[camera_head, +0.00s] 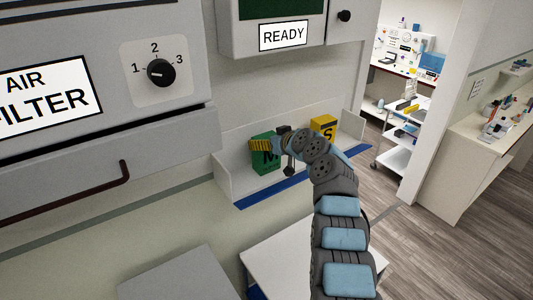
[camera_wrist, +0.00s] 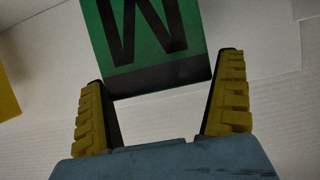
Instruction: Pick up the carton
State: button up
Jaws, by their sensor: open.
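A green carton (camera_head: 264,158) with a black M stands on the shelf, partly hidden behind my gripper in the head view. In the wrist view the green carton (camera_wrist: 150,35) is just ahead of the fingers, its lower edge between the fingertips, its top cut off by the frame. A yellow carton (camera_head: 323,127) with a black S stands to its right on the shelf. A sliver of yellow (camera_wrist: 7,95) shows at the left edge of the wrist view. My gripper (camera_wrist: 162,72) is open, a yellow finger on each side and nothing clasped. It also shows in the head view (camera_head: 260,145).
The white shelf (camera_head: 223,178) has low end walls and a blue front strip (camera_head: 262,192). A READY cabinet (camera_head: 275,30) hangs above it. An air filter unit (camera_head: 100,90) with a handle juts out at left. A white table (camera_head: 275,255) stands below.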

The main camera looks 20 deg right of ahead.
jog(key=shift+c, duration=0.3)
jog(key=c, duration=0.9)
